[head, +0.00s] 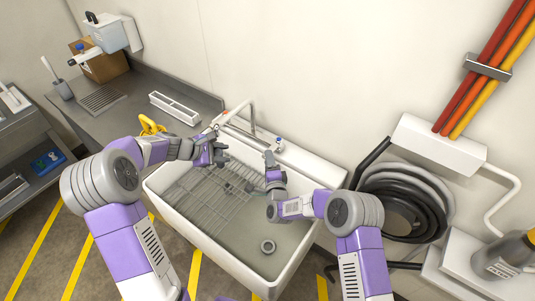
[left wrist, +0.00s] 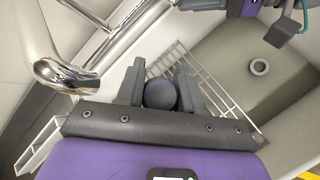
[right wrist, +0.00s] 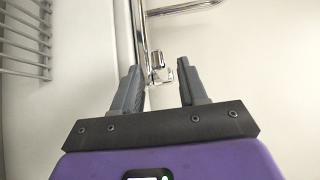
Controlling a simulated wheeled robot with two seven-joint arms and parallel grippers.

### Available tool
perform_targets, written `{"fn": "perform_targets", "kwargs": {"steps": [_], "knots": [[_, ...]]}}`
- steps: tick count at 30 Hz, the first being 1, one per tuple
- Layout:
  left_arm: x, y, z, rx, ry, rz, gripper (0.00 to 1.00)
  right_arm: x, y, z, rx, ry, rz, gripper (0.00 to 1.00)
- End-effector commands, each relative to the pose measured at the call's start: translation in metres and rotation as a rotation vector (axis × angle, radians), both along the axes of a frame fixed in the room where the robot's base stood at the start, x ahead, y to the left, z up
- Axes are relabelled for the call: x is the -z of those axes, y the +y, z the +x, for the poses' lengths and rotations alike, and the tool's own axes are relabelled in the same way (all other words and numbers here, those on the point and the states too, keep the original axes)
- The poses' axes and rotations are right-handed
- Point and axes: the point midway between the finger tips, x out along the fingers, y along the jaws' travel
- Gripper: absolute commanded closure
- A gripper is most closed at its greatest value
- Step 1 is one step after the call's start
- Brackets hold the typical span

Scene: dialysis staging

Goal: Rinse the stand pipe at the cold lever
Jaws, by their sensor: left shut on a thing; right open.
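My left gripper (head: 226,155) is over the left part of the sink, below the tap. In the left wrist view its fingers are shut on a dark grey round thing (left wrist: 160,94), seen end-on, which I take to be the stand pipe. Its length is hidden. My right gripper (head: 269,156) is open and empty at the sink's back edge, close below the blue-marked cold lever (head: 278,141). In the right wrist view a chrome fitting (right wrist: 157,68) shows beyond and between the open fingers; I cannot tell whether it is the lever. The chrome spout (head: 252,115) rises behind the sink.
The white sink (head: 170,206) holds a wire rack (head: 205,195) on its left and a grey ring-shaped drain (head: 268,246) on its floor. A red-marked lever (head: 216,125) is left of the spout. Coiled black hoses (head: 405,200) hang at right. A white tray (head: 174,107) sits on the counter.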

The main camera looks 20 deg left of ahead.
Motion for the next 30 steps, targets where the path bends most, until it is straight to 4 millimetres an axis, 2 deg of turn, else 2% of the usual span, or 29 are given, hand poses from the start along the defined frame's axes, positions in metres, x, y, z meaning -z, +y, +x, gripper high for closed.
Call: {"fn": "perform_targets", "kwargs": {"steps": [3, 9, 22, 30], "knots": [[-0.001, 0.000, 0.000, 0.000, -0.001, 0.001, 1.00, 0.000, 0.007, 0.014, -0.001, -0.003, -0.001, 0.57], [-0.001, 0.000, 0.000, 0.000, -0.001, 0.001, 1.00, 0.000, 0.014, 0.029, -0.001, -0.001, -0.002, 0.57], [-0.001, 0.000, 0.000, 0.000, -0.001, 0.001, 1.00, 0.000, 0.016, 0.034, -0.001, 0.000, -0.001, 0.57], [-0.001, 0.000, 0.000, 0.000, -0.001, 0.001, 1.00, 0.000, 0.016, 0.034, -0.001, -0.001, -0.002, 0.99]]}}
